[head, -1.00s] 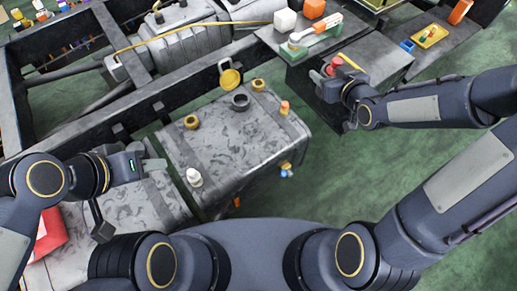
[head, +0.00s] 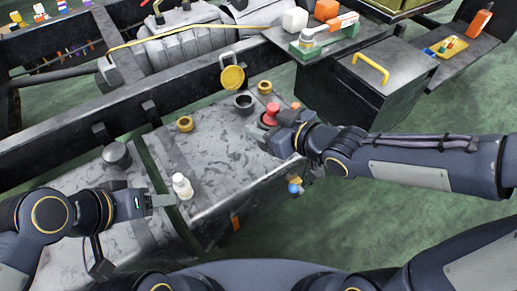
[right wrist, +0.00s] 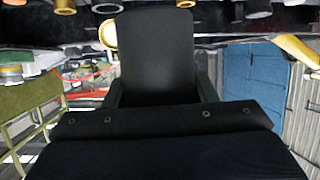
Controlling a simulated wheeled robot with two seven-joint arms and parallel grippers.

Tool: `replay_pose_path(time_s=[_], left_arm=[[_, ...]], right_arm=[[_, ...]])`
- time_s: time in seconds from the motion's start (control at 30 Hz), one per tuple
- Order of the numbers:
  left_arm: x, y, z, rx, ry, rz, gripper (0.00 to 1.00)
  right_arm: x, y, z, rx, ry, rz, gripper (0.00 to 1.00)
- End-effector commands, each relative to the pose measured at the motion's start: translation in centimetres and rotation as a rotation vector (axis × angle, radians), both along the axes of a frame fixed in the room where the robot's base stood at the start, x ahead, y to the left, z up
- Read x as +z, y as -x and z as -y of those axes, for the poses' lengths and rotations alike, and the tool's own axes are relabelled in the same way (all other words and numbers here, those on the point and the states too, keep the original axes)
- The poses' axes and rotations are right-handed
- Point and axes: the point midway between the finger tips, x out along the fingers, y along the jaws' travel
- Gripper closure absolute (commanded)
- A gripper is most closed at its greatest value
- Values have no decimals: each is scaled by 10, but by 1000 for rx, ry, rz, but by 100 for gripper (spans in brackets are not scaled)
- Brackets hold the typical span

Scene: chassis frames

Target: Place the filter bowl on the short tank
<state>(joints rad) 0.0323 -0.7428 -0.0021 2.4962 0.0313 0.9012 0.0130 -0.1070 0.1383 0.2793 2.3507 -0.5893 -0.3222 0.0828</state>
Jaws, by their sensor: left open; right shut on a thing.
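My right gripper (head: 281,121) is shut on a red knob-shaped thing (head: 269,115), held over the right part of the grey mottled tank (head: 225,150). I cannot tell for sure whether this is the filter bowl, or whether there is a gap beneath it. In the right wrist view, a black shape (right wrist: 157,60) fills the middle and the red thing cannot be made out. A second grey tank (head: 80,185) lies at the left; which is the short tank is unclear. A white bottle-like thing (head: 182,186) stands near their join.
The middle tank carries a dark ring neck (head: 244,102), an open yellow cap (head: 232,77) and brass fittings (head: 184,123). A black box with a yellow handle (head: 370,68) stands at the right. Green floor (head: 400,225) is clear at lower right.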

Motion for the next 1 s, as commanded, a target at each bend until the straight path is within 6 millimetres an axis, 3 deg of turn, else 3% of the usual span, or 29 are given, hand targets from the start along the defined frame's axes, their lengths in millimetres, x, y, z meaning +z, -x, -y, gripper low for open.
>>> replay_pose_path(time_s=[0.1,0.2,0.4,0.57,0.83,1.0], left_arm=[[-4,0,0,0,0,0,43],[-5,0,0,0,0,0,43],[-7,0,0,0,0,0,43],[-8,0,0,0,0,0,43],[-10,0,0,0,0,0,43],[-27,0,0,0,0,-1,43]], right_arm=[[8,30,-28,94,0,6,76],[11,49,-43,147,1,3,76],[13,64,-55,197,-2,-1,76],[1,42,-51,199,-2,-6,76],[-28,-21,-38,198,-3,-5,76],[-62,-46,-34,201,-3,-3,76]])
